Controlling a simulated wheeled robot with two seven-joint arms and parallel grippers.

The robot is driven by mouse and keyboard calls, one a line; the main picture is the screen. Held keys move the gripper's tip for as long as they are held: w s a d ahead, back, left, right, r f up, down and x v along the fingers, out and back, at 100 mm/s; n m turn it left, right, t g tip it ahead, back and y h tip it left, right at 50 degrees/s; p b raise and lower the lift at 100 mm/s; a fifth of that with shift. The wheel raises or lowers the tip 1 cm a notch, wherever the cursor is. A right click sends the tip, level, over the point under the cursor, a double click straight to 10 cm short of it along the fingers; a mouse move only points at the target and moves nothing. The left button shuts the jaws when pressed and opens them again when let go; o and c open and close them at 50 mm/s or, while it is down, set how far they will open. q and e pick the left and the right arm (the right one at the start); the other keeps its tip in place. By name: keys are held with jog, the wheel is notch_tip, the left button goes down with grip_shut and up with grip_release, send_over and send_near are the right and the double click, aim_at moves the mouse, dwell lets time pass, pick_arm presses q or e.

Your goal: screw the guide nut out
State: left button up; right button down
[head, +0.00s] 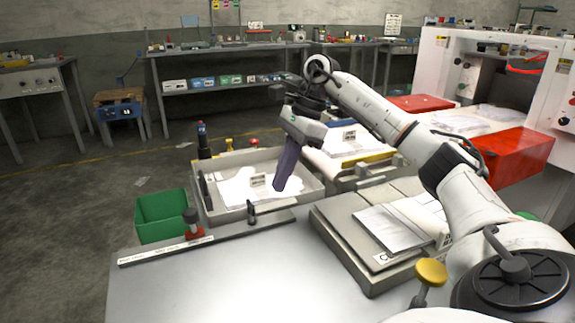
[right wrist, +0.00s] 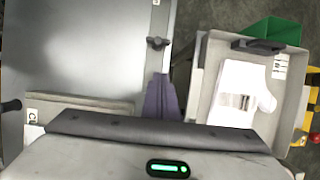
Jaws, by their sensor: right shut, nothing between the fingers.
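A small dark nut with a wing-like top (head: 251,211), which looks like the guide nut, stands on a grey guide bar (head: 225,234) along the far edge of the metal table. The nut also shows in the right wrist view (right wrist: 157,43), just ahead of the purple fingers. My right gripper (head: 280,187) is shut and empty, its purple fingers pointing down, above and slightly right of the nut in the head view. It appears apart from the nut. The fingers show in the right wrist view (right wrist: 162,100). My left gripper is not in view.
A grey tray (head: 312,183) with white film gloves lies beyond the bar, beside a green bin (head: 162,216). A yellow knob (head: 430,272) is near right. The metal table (head: 200,290) is mostly clear.

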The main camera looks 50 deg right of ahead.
aim_at(251, 213)
jog(key=shift+x, duration=1.2)
jog(key=shift+w+a+r, duration=0.1)
jog(key=shift+w+a, duration=0.25)
jog(key=shift+a, duration=0.2)
jog(key=shift+w+a, duration=0.35)
jog(key=shift+a, duration=0.2)
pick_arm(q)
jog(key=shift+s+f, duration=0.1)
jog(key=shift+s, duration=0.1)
pick_arm(e)
jog(key=shift+w+a, duration=0.3)
jog(key=shift+a, duration=0.25)
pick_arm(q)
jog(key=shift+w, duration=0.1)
